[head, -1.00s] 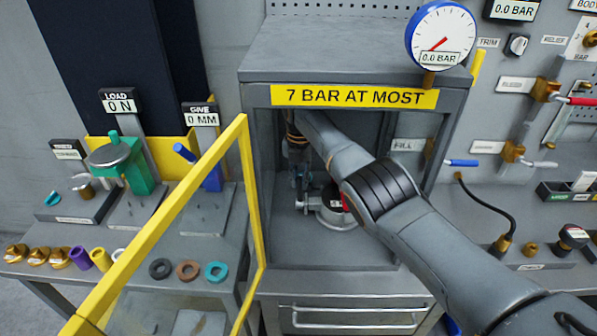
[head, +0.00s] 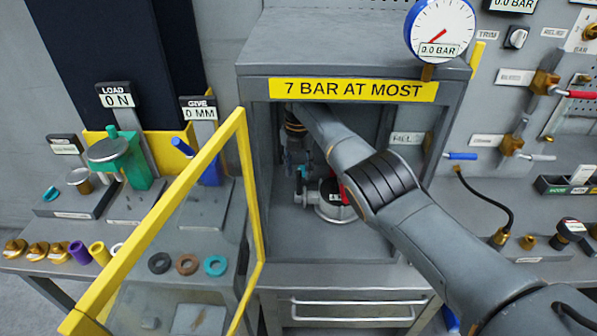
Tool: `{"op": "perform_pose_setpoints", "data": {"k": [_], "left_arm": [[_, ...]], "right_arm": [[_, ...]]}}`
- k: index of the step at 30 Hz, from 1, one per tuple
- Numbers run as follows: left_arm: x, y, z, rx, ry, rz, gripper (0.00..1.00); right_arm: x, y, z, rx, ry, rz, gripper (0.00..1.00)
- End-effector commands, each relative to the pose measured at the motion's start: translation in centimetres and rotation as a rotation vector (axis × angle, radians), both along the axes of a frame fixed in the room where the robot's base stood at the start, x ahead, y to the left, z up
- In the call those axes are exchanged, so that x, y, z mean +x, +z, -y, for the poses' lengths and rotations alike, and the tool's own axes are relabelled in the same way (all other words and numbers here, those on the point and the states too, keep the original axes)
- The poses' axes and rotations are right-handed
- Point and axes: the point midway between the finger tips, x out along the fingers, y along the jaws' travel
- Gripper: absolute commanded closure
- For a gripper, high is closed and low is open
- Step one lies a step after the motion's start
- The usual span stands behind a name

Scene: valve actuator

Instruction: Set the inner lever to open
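A grey cabinet (head: 262,70) labelled "7 BAR AT MOST" stands in the middle of the head view, its yellow-framed clear door (head: 250,190) swung open to the left. Inside is a round grey device (head: 334,212) with a red part. A small teal piece (head: 302,172) shows beside it. I cannot make out the inner lever clearly. My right arm reaches in from the lower right, and my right gripper (head: 297,168) points down inside the cabinet, close to the teal piece. Its fingertips are small and partly dark, so their opening and any contact are unclear. My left gripper is out of view.
A gauge (head: 440,32) at the cabinet's top right reads 0.0 BAR. A wall panel at the right carries a red-handled lever (head: 582,95) and a blue-handled one (head: 462,156). The left bench holds test stands, brass parts and rings (head: 187,264). The open door borders the left side.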

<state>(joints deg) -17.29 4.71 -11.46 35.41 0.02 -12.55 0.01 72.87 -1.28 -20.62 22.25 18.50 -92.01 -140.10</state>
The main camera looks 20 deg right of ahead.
Motion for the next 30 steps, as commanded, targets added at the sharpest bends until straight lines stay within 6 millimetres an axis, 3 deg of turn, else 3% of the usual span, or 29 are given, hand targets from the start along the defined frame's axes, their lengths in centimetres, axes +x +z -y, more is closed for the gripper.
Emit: {"op": "perform_pose_setpoints", "data": {"k": [6, 12, 26, 30], "left_arm": [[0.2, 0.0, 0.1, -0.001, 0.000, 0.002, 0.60], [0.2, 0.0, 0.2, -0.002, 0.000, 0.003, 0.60], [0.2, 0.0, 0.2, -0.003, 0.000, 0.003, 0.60], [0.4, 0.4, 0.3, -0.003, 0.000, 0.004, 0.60]], "right_arm": [[0.0, 3.8, 0.0, 0.001, 0.000, 0.003, 0.62], [-0.1, 5.6, 0.0, 0.000, -0.001, 0.001, 0.62], [-0.2, 5.8, 0.0, 0.000, -0.003, -0.002, 0.62], [-1.2, 4.3, -0.5, 0.012, -0.078, -0.045, 0.62]]}}
